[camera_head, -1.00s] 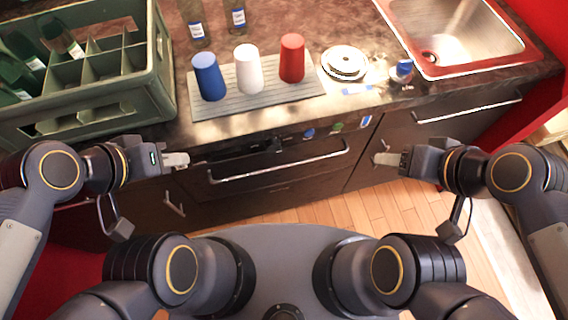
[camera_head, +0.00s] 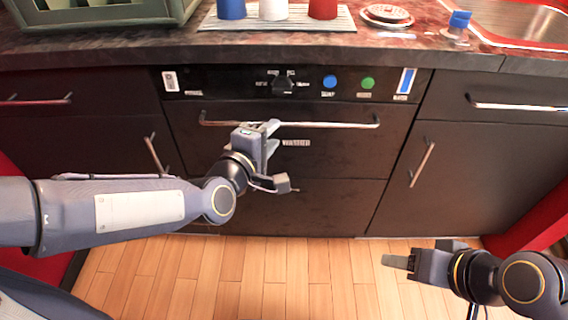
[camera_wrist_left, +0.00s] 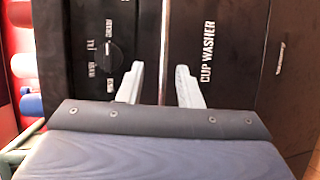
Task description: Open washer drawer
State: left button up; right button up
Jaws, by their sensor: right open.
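The cup washer's dark drawer front (camera_head: 330,155) is under the counter in the head view and looks flush with the cabinet. A silver bar handle (camera_head: 330,125) runs across its top. My left gripper (camera_head: 270,130) is at the left part of this handle. In the left wrist view its two fingers (camera_wrist_left: 160,88) are apart, with the handle bar (camera_wrist_left: 163,45) between them; I cannot tell if either touches it. The "CUP WASHER" label (camera_wrist_left: 208,50) lies right of the fingers. My right gripper (camera_head: 397,261) is open and empty, low over the floor at the right.
Above the drawer is a control panel (camera_head: 230,84) with a knob (camera_head: 283,85) and blue and green buttons. Cabinets with handles (camera_head: 422,165) stand on both sides. Cups, a crate (camera_head: 90,12) and a sink are on the counter. The wooden floor (camera_head: 300,285) in front is clear.

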aim_at(286, 125)
pick_arm(q)
jog(key=shift+n, duration=0.3)
jog(key=x, duration=0.2)
jog(key=b+x, duration=0.1)
jog(key=x, duration=0.5)
jog(key=shift+s+d+f+b, duration=0.15)
jog(key=shift+d+f+b, duration=0.1)
jog(key=shift+b, duration=0.1)
pick_arm(e)
jog(key=f, duration=0.2)
jog(key=shift+s+f, duration=0.2)
jog(key=shift+f, duration=0.1)
pick_arm(q)
grip_shut()
